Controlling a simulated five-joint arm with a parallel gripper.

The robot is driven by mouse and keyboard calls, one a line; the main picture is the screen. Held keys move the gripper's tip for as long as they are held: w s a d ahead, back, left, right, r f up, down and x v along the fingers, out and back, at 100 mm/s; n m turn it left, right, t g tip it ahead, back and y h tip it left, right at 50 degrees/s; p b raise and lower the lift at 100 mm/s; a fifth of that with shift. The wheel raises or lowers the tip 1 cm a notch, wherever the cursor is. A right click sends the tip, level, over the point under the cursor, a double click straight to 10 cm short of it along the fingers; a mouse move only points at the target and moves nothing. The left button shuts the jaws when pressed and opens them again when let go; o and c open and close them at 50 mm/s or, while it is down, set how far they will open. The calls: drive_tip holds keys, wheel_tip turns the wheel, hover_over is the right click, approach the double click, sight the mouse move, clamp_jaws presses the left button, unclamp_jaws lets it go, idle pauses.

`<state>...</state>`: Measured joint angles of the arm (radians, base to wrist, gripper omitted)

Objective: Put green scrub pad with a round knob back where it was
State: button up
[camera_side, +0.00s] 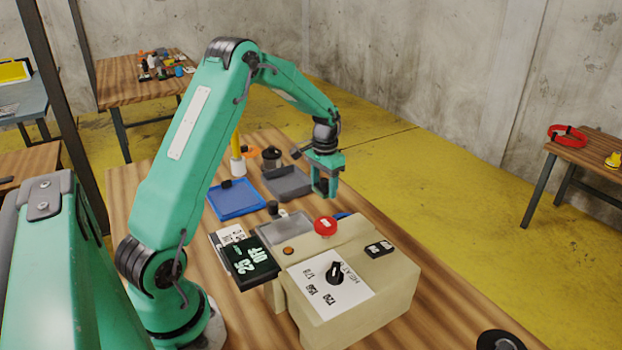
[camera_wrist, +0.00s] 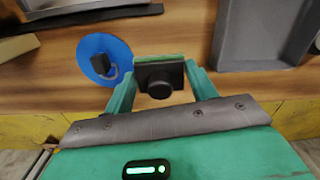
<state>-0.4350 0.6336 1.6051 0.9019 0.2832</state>
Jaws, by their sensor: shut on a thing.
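My gripper (camera_wrist: 160,88) is shut on the green scrub pad (camera_wrist: 160,76). In the wrist view the pad shows a thin green edge, a dark block and a round black knob facing the camera, between the two green fingers. In the side view my gripper (camera_side: 325,188) hangs just right of the dark grey tray (camera_side: 288,184), over the far right part of the wooden table. The pad cannot be made out there, as the fingers cover it. I cannot tell from these views how high the pad is above the table.
A blue disc with a black block (camera_wrist: 103,62) lies left of the pad. A grey tray (camera_wrist: 268,56) is on the right. In the side view, a blue tray (camera_side: 236,203), a lighter grey tray (camera_side: 284,229) and a beige control box with a red button (camera_side: 352,310) stand nearer.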

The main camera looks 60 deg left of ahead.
sight(320, 205)
drive_tip(key=shift+w+a+f, duration=0.1)
drive_tip(key=shift+a+f, duration=0.2)
drive_tip(key=shift+a, duration=0.25)
drive_tip(key=shift+a+f, duration=0.3)
drive_tip(key=shift+a, duration=0.2)
drive_tip(key=shift+f, duration=2.05)
drive_tip(key=shift+f, duration=0.15)
drive_tip(key=o, duration=1)
wheel_tip(320, 205, up, 12)
drive_tip(key=shift+r, duration=0.2)
